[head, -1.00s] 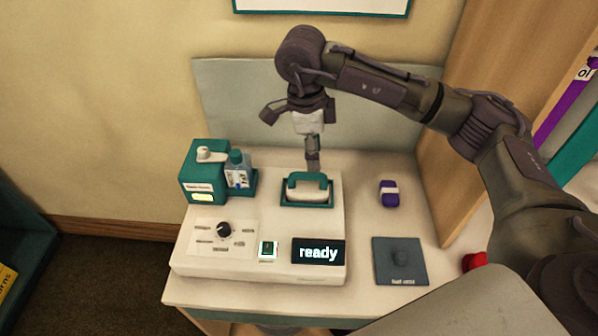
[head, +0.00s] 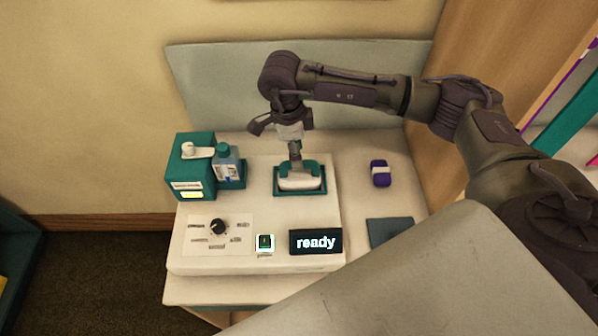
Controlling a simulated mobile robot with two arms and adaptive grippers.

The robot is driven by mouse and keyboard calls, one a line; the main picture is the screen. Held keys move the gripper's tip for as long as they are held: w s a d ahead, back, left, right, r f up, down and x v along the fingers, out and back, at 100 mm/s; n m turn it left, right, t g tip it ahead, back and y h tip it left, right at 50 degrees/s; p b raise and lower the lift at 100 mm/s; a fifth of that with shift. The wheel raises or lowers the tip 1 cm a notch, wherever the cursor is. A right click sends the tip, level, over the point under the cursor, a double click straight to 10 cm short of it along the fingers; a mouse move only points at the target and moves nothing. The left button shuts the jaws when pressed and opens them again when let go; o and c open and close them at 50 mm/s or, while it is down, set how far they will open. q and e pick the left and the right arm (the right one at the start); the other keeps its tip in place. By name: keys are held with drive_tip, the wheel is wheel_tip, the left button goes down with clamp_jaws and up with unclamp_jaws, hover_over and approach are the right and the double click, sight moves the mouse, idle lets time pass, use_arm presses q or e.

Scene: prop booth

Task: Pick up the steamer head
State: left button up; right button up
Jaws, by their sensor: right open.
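The steamer head (head: 300,183), white with a teal handle, sits in a teal-rimmed cradle (head: 300,194) on top of a white console (head: 188,262). My right gripper (head: 295,165) points down at the handle from above and behind. It is open, and its fingertips are at or just behind the handle. I cannot tell whether they touch it. My left gripper is not in view.
Left of the cradle stand a teal box (head: 190,172) and a bottle (head: 227,165). The console front has a black knob (head: 219,227), a lit button (head: 265,242) and a "ready" display (head: 316,242). A purple-and-white item (head: 380,173) and grey mat (head: 388,230) lie right.

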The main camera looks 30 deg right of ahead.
sight(299, 172)
drive_tip(key=f+p, duration=0.2)
drive_tip(key=f, duration=0.1)
drive_tip(key=shift+s+d+f, duration=0.2)
drive_tip(key=shift+s+f, duration=0.05)
drive_tip(key=shift+s, duration=0.15)
drive_tip(key=shift+f, duration=0.35)
drive_tip(key=shift+w+f, duration=0.1)
drive_tip(key=shift+f, duration=0.15)
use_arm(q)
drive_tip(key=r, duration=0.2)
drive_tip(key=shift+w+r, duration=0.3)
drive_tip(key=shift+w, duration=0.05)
use_arm(e)
clamp_jaws()
drive_tip(key=shift+r, duration=0.1)
